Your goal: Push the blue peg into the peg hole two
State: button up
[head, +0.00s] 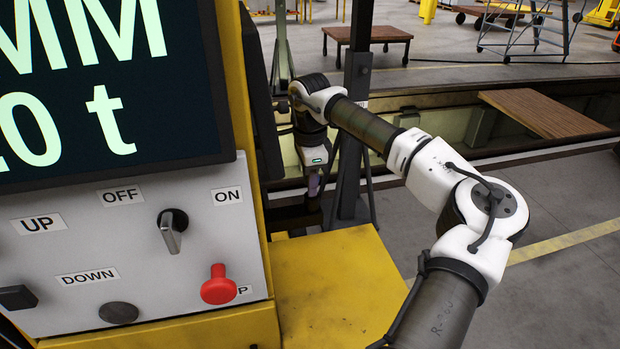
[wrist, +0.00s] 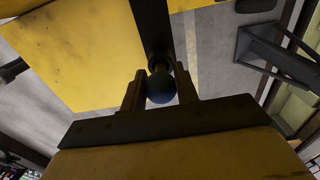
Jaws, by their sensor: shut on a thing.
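The blue peg (wrist: 161,88) shows in the wrist view as a dark blue round knob on a thin shaft. My gripper (wrist: 159,98) is shut on it, with one finger on each side of the knob. In the head view my gripper (head: 313,192) points down beyond the yellow machine housing, beside a dark upright post. The peg is too small and shaded there to make out clearly. I cannot make out peg hole two in either view. The shaft's far end meets a dark part in the wrist view, and I cannot tell whether it sits in a hole.
A yellow housing top (head: 335,285) lies in front of my gripper. A dark post (head: 354,120) stands close to my arm. Grey floor is open at right.

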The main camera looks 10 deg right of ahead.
jog(key=shift+f+b, duration=0.3)
jog(key=shift+f, duration=0.3)
jog(key=o, duration=1.1)
jog(key=shift+r, duration=0.1)
notch_tip(320, 180, up, 14)
jog(key=b, duration=0.2)
jog(key=shift+f, duration=0.2)
